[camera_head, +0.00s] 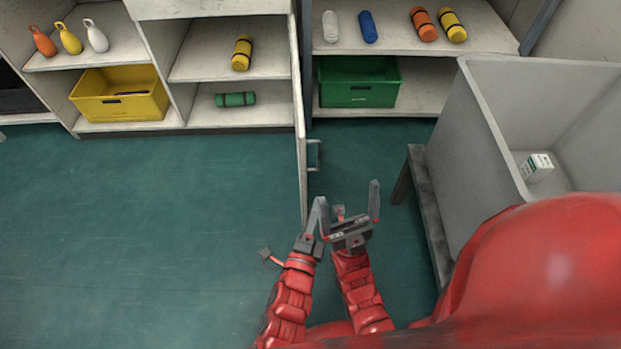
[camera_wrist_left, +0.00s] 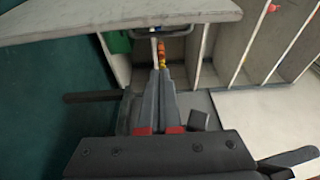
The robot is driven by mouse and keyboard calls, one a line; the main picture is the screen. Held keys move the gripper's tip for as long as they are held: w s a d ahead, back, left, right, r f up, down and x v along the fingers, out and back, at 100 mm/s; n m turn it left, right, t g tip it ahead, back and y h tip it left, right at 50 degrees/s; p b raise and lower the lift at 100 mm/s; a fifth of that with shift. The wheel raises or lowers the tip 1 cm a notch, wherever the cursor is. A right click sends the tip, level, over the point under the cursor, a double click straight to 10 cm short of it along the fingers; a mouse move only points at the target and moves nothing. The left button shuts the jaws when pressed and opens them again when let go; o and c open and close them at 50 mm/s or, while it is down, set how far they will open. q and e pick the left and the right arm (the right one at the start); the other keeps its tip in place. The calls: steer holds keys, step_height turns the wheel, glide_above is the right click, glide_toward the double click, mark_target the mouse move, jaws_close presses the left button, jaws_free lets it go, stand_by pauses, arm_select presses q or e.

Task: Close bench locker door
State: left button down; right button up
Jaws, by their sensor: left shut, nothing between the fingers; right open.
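The bench locker door (camera_head: 300,125) stands open, swung out toward me and seen nearly edge-on in the head view. Its bar handle (camera_head: 314,155) is on the right face. In the left wrist view the door (camera_wrist_left: 120,18) crosses the top as a pale slab, with the handle (camera_wrist_left: 165,31) under it. My left gripper (camera_head: 318,208) is shut and empty near the door's free end; its fingers (camera_wrist_left: 160,80) point toward the handle. Whether it touches the door is unclear. My right gripper (camera_head: 349,198) is open and empty, just right of the left one.
Shelves hold a yellow bin (camera_head: 122,108), a green bin (camera_head: 358,95), and several bottles and rolls. A grey tub (camera_head: 468,160) with a small white box (camera_head: 537,167) stands on the right. The teal floor (camera_head: 130,230) left of the door is clear.

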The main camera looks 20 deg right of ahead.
mark_target(319, 160)
arm_select(q)
steer(key=w+b, duration=0.1)
steer(key=w, duration=0.2)
steer(key=w+d, duration=0.1)
steer(key=w, duration=0.2)
steer(key=w+d+b, duration=0.1)
steer(key=w, duration=0.2)
steer(key=shift+d+f+b, duration=0.1)
steer(key=shift+b, duration=0.2)
steer(key=shift+w+a, duration=0.15)
steer(key=shift+a, duration=0.3)
